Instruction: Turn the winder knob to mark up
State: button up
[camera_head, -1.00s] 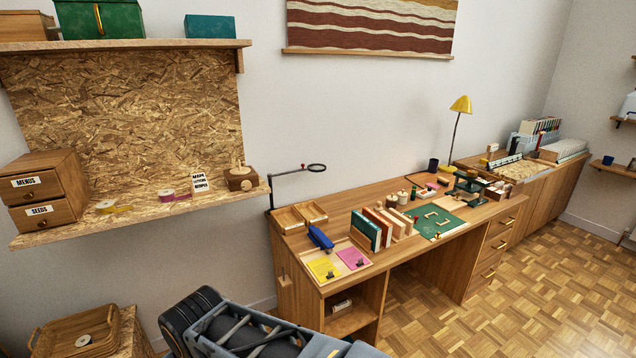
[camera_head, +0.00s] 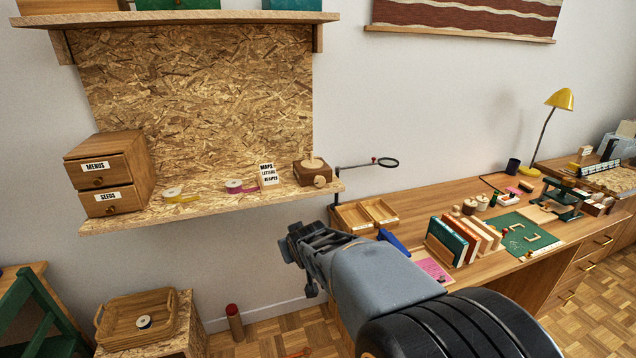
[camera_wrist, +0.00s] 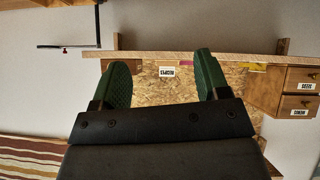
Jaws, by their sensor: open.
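The winder (camera_head: 312,172) is a small dark wooden box with a light round disc and peg on top. It stands at the right end of the OSB shelf in the head view. Its pale knob (camera_head: 320,181) is on the front face; its mark is too small to make out. My gripper (camera_head: 287,247) is below the shelf's front edge, lower than the winder and apart from it. In the wrist view, which is upside down, my gripper (camera_wrist: 163,72) is open with two green pads and nothing between them.
The shelf (camera_head: 210,204) carries a lettered card (camera_head: 268,175), tape rolls and a drawer box (camera_head: 108,173). A magnifier arm (camera_head: 362,166) stands right of the winder, above the crowded desk (camera_head: 420,209). A crate with a tray (camera_head: 137,318) sits below.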

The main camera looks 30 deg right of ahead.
jog(key=w+d+r+t+h, duration=0.1)
jog(key=w+d+t, duration=0.15)
jog(key=d, duration=0.35)
jog(key=w+d+t+h, duration=0.1)
jog(key=w+d+t, duration=0.1)
jog(key=w+d, duration=0.3)
jog(key=n+t, duration=0.1)
jog(key=t, duration=0.2)
send_near(320, 182)
jog(key=p+x, duration=0.3)
jog(key=x, duration=0.6)
jog(key=shift+d+p, duration=0.1)
jog(key=shift+p, duration=0.2)
jog(key=c, duration=0.9)
jog(key=shift+f+n+b, duration=0.2)
jog(key=shift+n+b, duration=0.2)
jog(key=shift+b, duration=0.75)
jog(key=shift+c, duration=0.2)
jog(key=shift+r+n+b, duration=0.2)
jog(key=shift+n+b, duration=0.2)
jog(key=shift+b, duration=0.05)
jog(key=shift+r, duration=0.1)
jog(key=o, duration=0.9)
